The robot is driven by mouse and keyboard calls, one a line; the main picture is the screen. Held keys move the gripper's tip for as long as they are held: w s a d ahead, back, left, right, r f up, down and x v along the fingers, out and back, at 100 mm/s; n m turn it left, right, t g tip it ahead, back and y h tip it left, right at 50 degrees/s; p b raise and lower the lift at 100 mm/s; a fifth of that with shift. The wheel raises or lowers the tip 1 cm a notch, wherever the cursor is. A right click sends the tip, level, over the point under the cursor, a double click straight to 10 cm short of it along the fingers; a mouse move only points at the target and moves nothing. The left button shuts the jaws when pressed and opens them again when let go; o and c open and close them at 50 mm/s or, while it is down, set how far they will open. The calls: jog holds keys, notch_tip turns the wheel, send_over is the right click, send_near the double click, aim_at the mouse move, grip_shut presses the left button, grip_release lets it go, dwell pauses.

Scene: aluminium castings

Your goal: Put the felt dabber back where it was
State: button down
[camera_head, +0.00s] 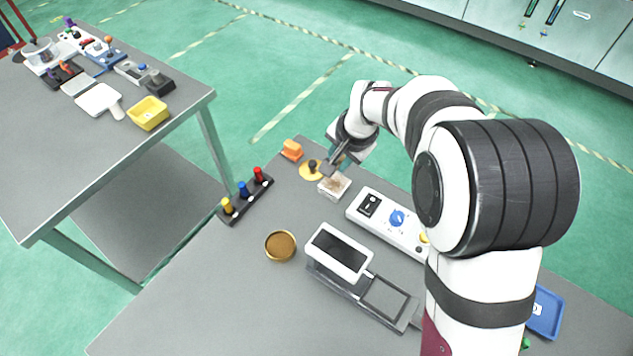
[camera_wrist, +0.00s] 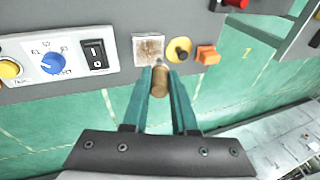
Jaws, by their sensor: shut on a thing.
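The felt dabber, seen as a tan cylindrical piece (camera_wrist: 160,82), stands between my gripper's fingers in the wrist view. My gripper (camera_wrist: 160,72) is shut on it. In the head view my gripper (camera_head: 334,163) is at the far edge of the table, above and just behind a square stained pad (camera_head: 334,186); the dabber is mostly hidden there by the fingers. The pad also shows in the wrist view (camera_wrist: 148,47), just beyond the fingertips. I cannot tell whether the dabber touches anything below it.
A yellow disc with a dark knob (camera_head: 311,171) and an orange block (camera_head: 291,150) are beside the pad. A white switch panel (camera_head: 385,222), a round brown dish (camera_head: 280,246), a white-framed screen (camera_head: 340,252) and a row of coloured pegs (camera_head: 244,198) stand nearby. The front left tabletop is clear.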

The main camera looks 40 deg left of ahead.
jog(key=shift+s, duration=0.1)
jog(key=s+a+g+h, duration=0.2)
jog(key=s+h, duration=0.1)
jog(key=s, duration=1)
jog(key=shift+n, duration=0.4)
jog(key=s+a+f, duration=0.3)
jog(key=a+f, duration=0.1)
jog(key=a, duration=0.1)
jog(key=s+a+f, duration=0.2)
jog(key=a+f, duration=0.1)
jog(key=shift+s+a, duration=0.15)
jog(key=shift+s, duration=0.15)
notch_tip(320, 180, down, 4)
jog(key=shift+a+f, duration=0.1)
jog(key=c, duration=0.7)
grip_release()
